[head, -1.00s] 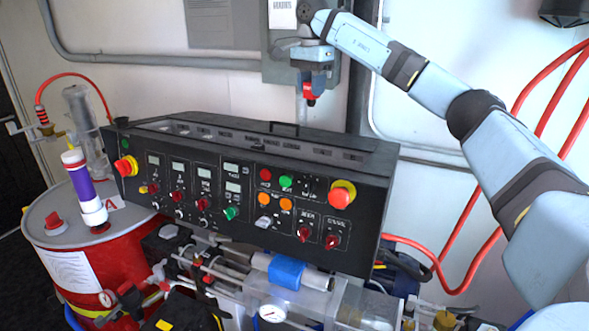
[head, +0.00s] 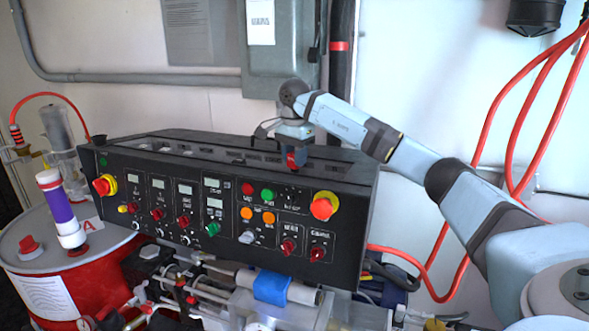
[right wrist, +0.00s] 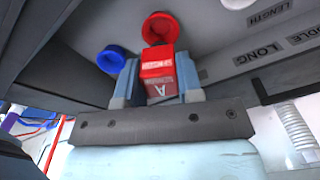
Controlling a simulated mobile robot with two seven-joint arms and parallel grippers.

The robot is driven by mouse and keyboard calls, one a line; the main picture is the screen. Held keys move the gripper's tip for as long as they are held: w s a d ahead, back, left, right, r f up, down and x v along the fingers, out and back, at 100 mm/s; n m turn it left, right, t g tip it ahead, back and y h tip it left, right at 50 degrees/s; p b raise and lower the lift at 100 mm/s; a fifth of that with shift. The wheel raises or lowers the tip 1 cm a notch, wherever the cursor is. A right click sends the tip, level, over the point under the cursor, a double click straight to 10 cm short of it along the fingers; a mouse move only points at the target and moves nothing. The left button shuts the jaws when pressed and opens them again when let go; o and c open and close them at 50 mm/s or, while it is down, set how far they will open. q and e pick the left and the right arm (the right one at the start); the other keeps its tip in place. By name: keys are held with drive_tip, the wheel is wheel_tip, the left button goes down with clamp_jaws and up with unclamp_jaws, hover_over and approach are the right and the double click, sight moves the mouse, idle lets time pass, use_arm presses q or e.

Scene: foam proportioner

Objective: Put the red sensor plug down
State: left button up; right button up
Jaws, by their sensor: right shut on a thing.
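The red sensor plug (head: 292,160) is held in my right gripper (head: 293,150), in front of the top right part of the black control panel (head: 150,215) in the head view. In the right wrist view the plug (right wrist: 160,72) sits between the two fingers of my right gripper (right wrist: 155,85), with white lettering and a letter A on it. A red round cap or ring (right wrist: 160,27) and a blue ring (right wrist: 114,60) show close beyond it. I cannot tell whether the plug touches the surface there. My left gripper is not in view.
A grey labelled surface (right wrist: 225,55) lies beyond the fingers in the right wrist view. A red drum (head: 85,285) with a purple-and-white cylinder (head: 60,210) stands at left. Red hoses (head: 480,150) hang at right. A grey wall box (head: 285,50) is behind the panel.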

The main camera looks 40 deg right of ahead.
sight(294, 171)
wheel_tip(294, 171, down, 3)
drive_tip(key=shift+p, duration=0.3)
drive_tip(key=shift+f, duration=0.4)
drive_tip(key=shift+f, duration=0.15)
drive_tip(key=shift+f, duration=0.15)
drive_tip(key=o, duration=0.9)
